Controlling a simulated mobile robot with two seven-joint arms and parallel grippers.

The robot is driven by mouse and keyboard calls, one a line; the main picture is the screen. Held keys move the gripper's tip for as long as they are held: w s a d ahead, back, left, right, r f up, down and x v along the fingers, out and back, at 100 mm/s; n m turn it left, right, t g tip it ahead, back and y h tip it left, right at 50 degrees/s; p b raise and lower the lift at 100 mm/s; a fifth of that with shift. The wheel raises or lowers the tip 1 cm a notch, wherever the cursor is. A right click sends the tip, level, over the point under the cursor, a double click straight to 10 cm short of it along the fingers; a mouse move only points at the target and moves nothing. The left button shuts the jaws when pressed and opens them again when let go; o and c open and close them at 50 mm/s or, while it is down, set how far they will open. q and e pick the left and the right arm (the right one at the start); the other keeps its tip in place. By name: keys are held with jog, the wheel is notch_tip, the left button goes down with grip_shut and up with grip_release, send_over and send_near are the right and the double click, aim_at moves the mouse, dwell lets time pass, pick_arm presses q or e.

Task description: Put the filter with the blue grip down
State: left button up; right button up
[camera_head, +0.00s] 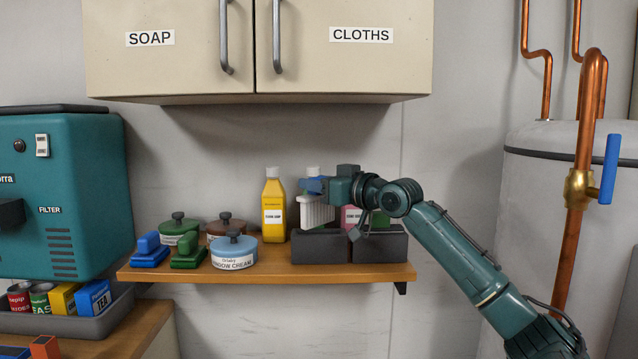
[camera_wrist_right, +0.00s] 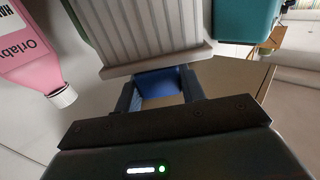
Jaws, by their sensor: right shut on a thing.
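The filter (camera_head: 317,213) is a white, ribbed block with a blue grip (camera_head: 313,185) at its top. My right gripper (camera_head: 328,185) is shut on the blue grip and holds the filter upright above the shelf, over the left part of the dark boxes. In the right wrist view, the filter's pale ribbed body (camera_wrist_right: 145,35) fills the upper middle, and the blue grip (camera_wrist_right: 160,88) sits between the fingers of my right gripper (camera_wrist_right: 162,90). Whether the filter's lower end touches the dark boxes cannot be told. My left gripper is not in view.
The wooden shelf (camera_head: 270,277) holds two dark open boxes (camera_head: 320,248), a yellow bottle (camera_head: 273,205), round tins including a blue one (camera_head: 234,252), and blue and green brushes. A pink bottle (camera_head: 350,217) stands behind my gripper. A teal machine (camera_head: 60,190) labelled FILTER is at left; cabinets hang above.

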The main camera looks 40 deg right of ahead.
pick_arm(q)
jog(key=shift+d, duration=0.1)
pick_arm(e)
jog(key=shift+f, duration=0.35)
jog(key=o, duration=0.6)
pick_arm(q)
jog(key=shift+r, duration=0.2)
pick_arm(e)
jog(key=o, duration=0.3)
jog(key=shift+r, duration=0.55)
pick_arm(q)
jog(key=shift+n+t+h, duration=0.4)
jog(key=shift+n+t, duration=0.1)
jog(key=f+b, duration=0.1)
jog(key=b, duration=0.1)
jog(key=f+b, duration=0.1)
jog(key=b, duration=0.2)
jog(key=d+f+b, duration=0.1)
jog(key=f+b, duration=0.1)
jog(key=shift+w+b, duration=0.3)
jog(key=shift+b, duration=0.1)
pick_arm(e)
jog(key=s+d, duration=0.1)
jog(key=s, duration=1.1)
